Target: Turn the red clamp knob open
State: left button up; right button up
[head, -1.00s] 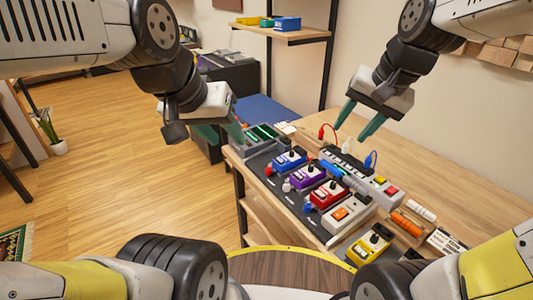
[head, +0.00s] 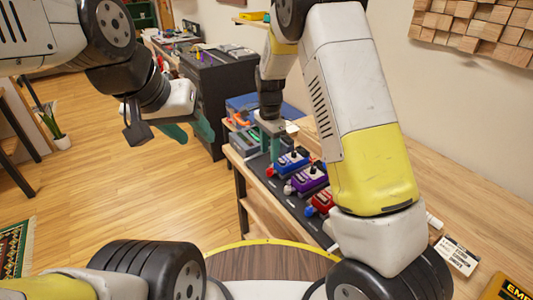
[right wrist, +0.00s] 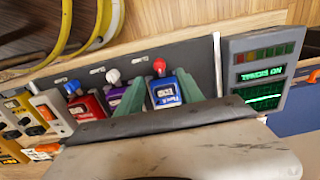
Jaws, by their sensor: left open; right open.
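The red clamp knob (right wrist: 159,65) stands at the end of the blue pedal (right wrist: 165,92) on the dark pedalboard in the right wrist view. In the head view the knob (head: 270,171) is small, left of the blue pedal (head: 291,161). My right gripper (right wrist: 161,76) is open, with its green fingers on either side of the knob and blue pedal in that view. Whether they touch the knob I cannot tell. In the head view my right gripper (head: 272,152) hangs just above the knob. My left gripper (head: 190,132) is open and empty, left of the bench.
A purple pedal (head: 307,180) with a white knob (right wrist: 113,75) and a red pedal (right wrist: 86,107) with a blue knob (right wrist: 72,87) stand alongside. A tuner with a green display (right wrist: 264,75) is at the other side. Yellow cable loops (right wrist: 104,20) lie near the board.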

aim_at(270, 168)
notch_tip(270, 168, down, 7)
jog(key=shift+f, duration=0.15)
jog(key=shift+c, duration=0.2)
grip_shut()
